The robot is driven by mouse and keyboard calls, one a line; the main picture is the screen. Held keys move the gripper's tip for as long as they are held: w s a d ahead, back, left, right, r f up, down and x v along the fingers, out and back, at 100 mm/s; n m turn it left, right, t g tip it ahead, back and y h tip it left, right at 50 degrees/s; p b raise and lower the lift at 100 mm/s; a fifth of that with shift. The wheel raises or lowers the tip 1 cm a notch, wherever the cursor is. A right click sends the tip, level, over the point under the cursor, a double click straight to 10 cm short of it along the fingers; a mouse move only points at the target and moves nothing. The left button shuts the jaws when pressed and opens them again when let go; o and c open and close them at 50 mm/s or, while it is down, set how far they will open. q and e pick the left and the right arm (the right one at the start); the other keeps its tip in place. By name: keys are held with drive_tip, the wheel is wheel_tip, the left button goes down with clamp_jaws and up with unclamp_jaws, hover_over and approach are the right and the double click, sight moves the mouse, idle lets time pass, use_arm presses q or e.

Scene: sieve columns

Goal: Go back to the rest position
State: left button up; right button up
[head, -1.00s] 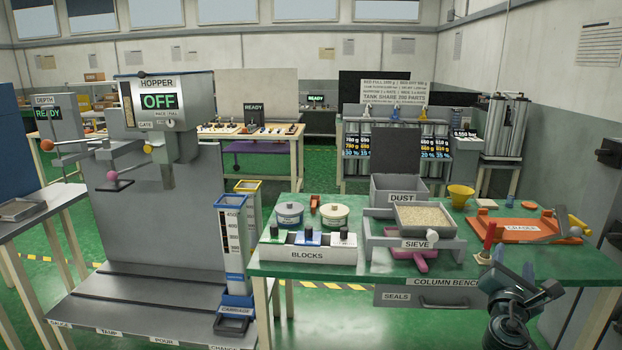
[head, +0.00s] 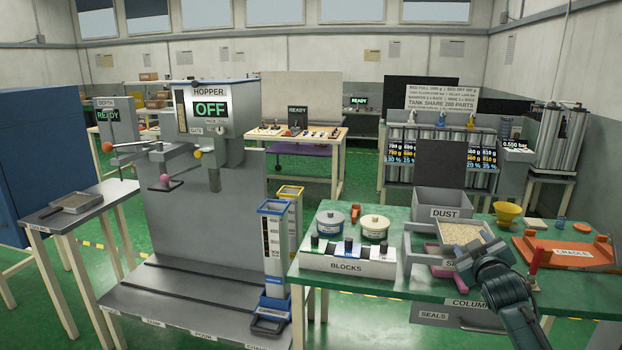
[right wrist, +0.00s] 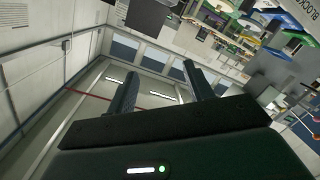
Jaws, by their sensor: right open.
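My right gripper (head: 478,252) is raised over the front of the column bench, in front of the sieve. In the right wrist view its two fingers (right wrist: 160,78) stand apart with nothing between them. The sieve (head: 460,233) is a grey-framed tray of pale grains on the green bench, partly hidden behind my right gripper. My left gripper is not in view.
The green column bench (head: 390,288) also carries the white blocks rack (head: 347,264), the dust box (head: 443,202) and the orange cradle (head: 565,250). The grey hopper stand (head: 210,225) is at left. Green floor lies between the tables.

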drive_tip(key=s+a+f+m+g+y, duration=0.1)
drive_tip(key=s+a+f+y, duration=0.1)
drive_tip(key=s+a+f, duration=0.6)
drive_tip(key=s+a+f+g+y, duration=0.1)
drive_tip(key=s+a+f+y, duration=0.3)
drive_tip(key=s+f, duration=0.55)
drive_tip(key=s+a+f+g, duration=0.1)
drive_tip(key=s+a+f, duration=0.1)
drive_tip(key=s, duration=0.5)
drive_tip(key=s+a+f+g, duration=0.1)
drive_tip(key=s+a+f, duration=0.2)
drive_tip(key=s+a, duration=0.2)
drive_tip(key=s+a+f+m+g, duration=0.1)
drive_tip(key=s+a+f, duration=0.2)
drive_tip(key=s, duration=0.6)
drive_tip(key=shift+s+a+g+y, duration=0.4)
drive_tip(key=shift+a, duration=0.1)
